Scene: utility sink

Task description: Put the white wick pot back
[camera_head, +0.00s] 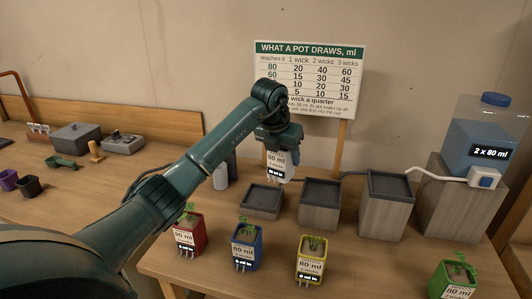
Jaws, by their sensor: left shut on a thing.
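My left gripper (279,148) points down and is shut on the white wick pot (276,166), whose label reads 80 ml. The pot hangs upright in front of the sign, over or near the gap between the lowest dark tray (262,201) and the grey tray (320,190) on a block. I cannot tell its exact height above them. The gripper hides the top of the pot. My right gripper is not in view.
Red (188,238), blue (246,248), yellow (310,264) and green (455,281) pots stand along the front. A taller tray block (386,215) and a water tank (485,140) are at right. The sign (308,78) stands behind. A pale cylinder (221,177) stands left of the trays.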

